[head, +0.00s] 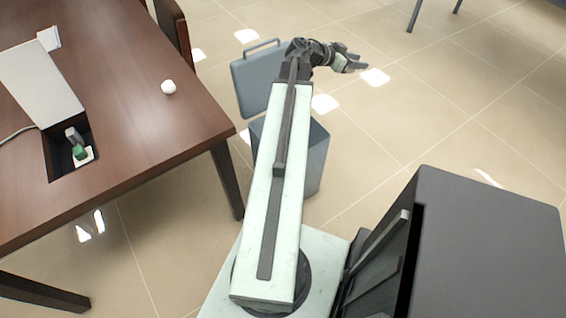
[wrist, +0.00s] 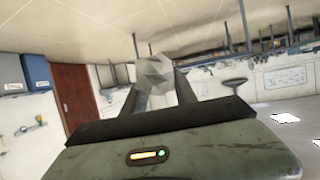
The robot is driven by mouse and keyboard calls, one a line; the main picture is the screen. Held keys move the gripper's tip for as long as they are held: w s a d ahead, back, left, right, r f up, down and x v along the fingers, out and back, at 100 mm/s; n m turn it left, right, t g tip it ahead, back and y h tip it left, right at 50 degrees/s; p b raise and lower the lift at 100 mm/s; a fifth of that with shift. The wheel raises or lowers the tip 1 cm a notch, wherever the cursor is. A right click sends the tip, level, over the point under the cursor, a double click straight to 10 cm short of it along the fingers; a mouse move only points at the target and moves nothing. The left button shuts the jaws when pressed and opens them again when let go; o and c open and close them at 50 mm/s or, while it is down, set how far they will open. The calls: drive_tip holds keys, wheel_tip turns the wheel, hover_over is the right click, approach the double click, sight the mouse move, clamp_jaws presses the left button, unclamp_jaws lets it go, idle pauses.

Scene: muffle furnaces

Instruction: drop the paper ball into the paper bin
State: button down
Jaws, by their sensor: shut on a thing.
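My gripper (head: 352,63) reaches out at the end of my arm, beyond the bin and to its right in the head view. In the wrist view its two fingers (wrist: 157,85) are shut on a crumpled, faceted grey-white paper ball (wrist: 153,72). The ball cannot be made out in the head view. The paper bin (head: 313,158) is a blue-grey box on the floor, with its handled lid (head: 252,84) standing open behind it. My arm crosses over the bin and hides much of it, including most of its opening.
A brown table (head: 150,130) is at the left, bearing a white ball (head: 168,87), a white box-like panel (head: 40,82) and a recessed socket with a green item (head: 80,152). A dark grey cabinet (head: 490,245) stands at the lower right. Tiled floor (head: 400,110) is clear around my gripper.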

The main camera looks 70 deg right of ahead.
drive_tip(key=w+a+f+b, duration=0.1)
drive_tip(key=w+f+b, duration=0.5)
drive_tip(key=f+b, duration=0.4)
drive_tip(key=w+f+n+t+b, duration=0.1)
drive_tip(key=w+f+b, duration=0.5)
drive_tip(key=f+b, duration=0.5)
drive_tip(key=w+a+f+h+b, duration=0.1)
drive_tip(key=w+f+b, duration=0.5)
drive_tip(key=f+b, duration=0.4)
drive_tip(key=shift+w+a+f+n+t, duration=0.2)
drive_tip(key=shift+a+f+n+t, duration=0.1)
drive_tip(key=shift+f, duration=0.05)
drive_tip(key=c, duration=0.9)
unclamp_jaws()
drive_tip(key=shift+r, duration=0.1)
